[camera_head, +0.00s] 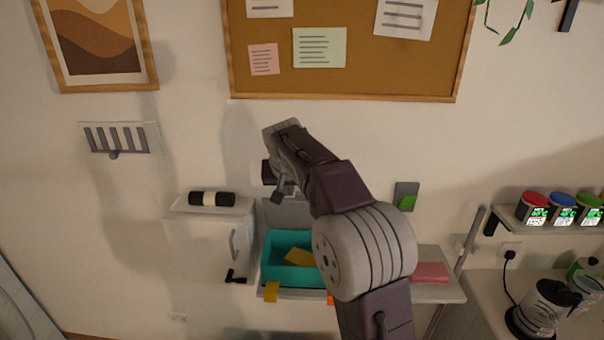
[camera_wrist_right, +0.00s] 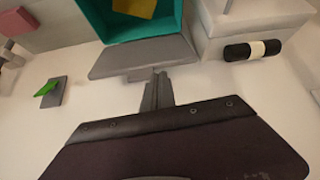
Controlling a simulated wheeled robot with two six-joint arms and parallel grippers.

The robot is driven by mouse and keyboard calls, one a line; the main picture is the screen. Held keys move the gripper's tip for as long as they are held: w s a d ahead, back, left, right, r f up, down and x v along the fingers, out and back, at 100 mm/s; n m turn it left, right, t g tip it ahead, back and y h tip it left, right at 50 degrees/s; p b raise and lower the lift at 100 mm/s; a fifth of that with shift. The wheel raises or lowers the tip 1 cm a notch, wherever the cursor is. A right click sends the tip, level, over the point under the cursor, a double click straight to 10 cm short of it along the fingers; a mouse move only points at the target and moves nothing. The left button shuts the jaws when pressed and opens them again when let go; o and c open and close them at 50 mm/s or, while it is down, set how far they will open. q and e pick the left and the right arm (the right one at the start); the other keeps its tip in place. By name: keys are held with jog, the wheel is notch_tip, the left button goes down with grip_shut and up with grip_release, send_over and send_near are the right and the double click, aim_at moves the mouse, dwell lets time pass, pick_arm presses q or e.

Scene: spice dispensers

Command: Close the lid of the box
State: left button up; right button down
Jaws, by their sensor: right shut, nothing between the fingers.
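The box (camera_head: 283,240) is teal and open, on a narrow wall shelf, with a yellow item (camera_head: 300,257) inside. Its grey lid (camera_head: 270,212) stands raised at the back edge, partly hidden by my right arm. In the right wrist view the lid (camera_wrist_right: 125,60) is a grey panel along the edge of the teal box (camera_wrist_right: 165,25). My right gripper (camera_head: 279,194) is shut and empty, beside the raised lid; its fingers also show in the right wrist view (camera_wrist_right: 157,80) near the lid's edge. I cannot tell whether they touch. My left gripper is not in view.
A white cabinet (camera_head: 205,240) with a black-and-white roll (camera_head: 212,199) on top stands left of the box. A pink block (camera_head: 431,272) lies on the shelf (camera_head: 447,291) to the right. A green-and-grey wall switch (camera_head: 406,197) is behind. Jars and a kettle (camera_head: 540,308) are far right.

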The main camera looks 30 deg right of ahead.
jog(key=w+d+r+m+h+p, duration=0.1)
jog(key=w+d+r+p, duration=0.2)
jog(key=d+r, duration=0.3)
jog(key=a+p+x, duration=0.1)
jog(key=p+x, duration=0.2)
jog(key=x, duration=0.7)
jog(key=s, duration=0.1)
jog(key=s+a+f, duration=0.1)
jog(key=s, duration=0.1)
jog(key=shift+s+a+f, duration=0.2)
jog(key=shift+a+f, duration=0.15)
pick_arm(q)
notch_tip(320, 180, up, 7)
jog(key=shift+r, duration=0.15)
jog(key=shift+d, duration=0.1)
pick_arm(e)
jog(key=shift+w+d+f, duration=0.1)
jog(key=shift+w+f, duration=0.05)
jog(key=shift+w, duration=0.05)
